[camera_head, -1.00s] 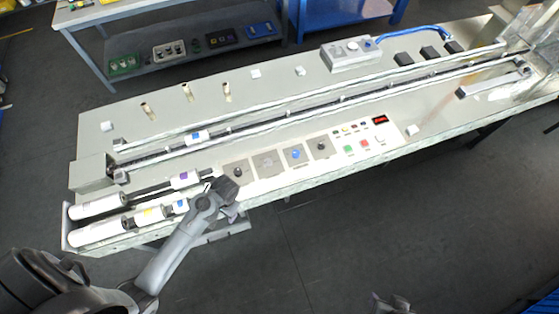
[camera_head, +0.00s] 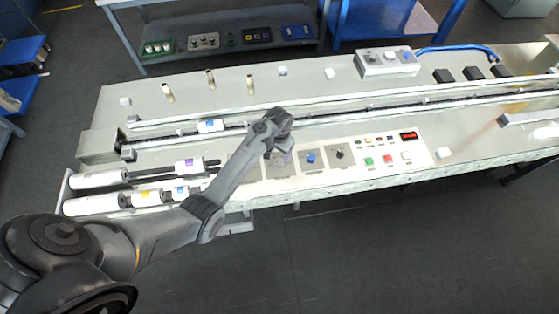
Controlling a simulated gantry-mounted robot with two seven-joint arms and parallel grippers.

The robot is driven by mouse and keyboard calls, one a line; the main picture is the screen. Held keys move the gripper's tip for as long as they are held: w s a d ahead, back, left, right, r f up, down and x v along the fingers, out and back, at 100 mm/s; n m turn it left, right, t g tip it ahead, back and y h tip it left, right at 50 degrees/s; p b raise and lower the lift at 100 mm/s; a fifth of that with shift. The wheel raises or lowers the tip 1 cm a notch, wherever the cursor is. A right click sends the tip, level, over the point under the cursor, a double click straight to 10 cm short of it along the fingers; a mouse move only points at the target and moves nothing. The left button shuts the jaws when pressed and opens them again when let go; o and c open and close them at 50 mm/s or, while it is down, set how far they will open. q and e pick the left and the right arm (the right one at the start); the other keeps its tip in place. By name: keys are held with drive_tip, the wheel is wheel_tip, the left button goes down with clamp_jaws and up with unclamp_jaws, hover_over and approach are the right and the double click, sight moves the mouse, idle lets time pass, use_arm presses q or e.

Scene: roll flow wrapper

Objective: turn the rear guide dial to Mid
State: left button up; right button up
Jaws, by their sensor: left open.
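A row of square grey dial plates runs along the front of the machine, and their labels are too small to read. One plate has a blue knob (camera_head: 310,158) and the plate right of it a dark knob (camera_head: 339,153). My left gripper (camera_head: 280,158) is open over the plate just left of the blue knob. The gripper hides that plate's middle, and my forearm partly covers the plate farther left. I cannot tell which is the rear guide dial, what it points at, or whether the gripper touches a knob. My right gripper is out of view.
Right of the dials lies a button panel with a green button (camera_head: 369,161), a red button (camera_head: 388,159) and a red display (camera_head: 408,136). Film rolls (camera_head: 97,178) lie at the left end. Long rails run behind the dials. A grey box (camera_head: 387,62) stands at the back.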

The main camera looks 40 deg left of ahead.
sight(279, 162)
use_arm(q)
drive_tip(key=shift+f+b, duration=0.45)
drive_tip(key=shift+f, duration=3.05)
drive_tip(key=shift+c, duration=0.5)
drive_tip(key=c, duration=1)
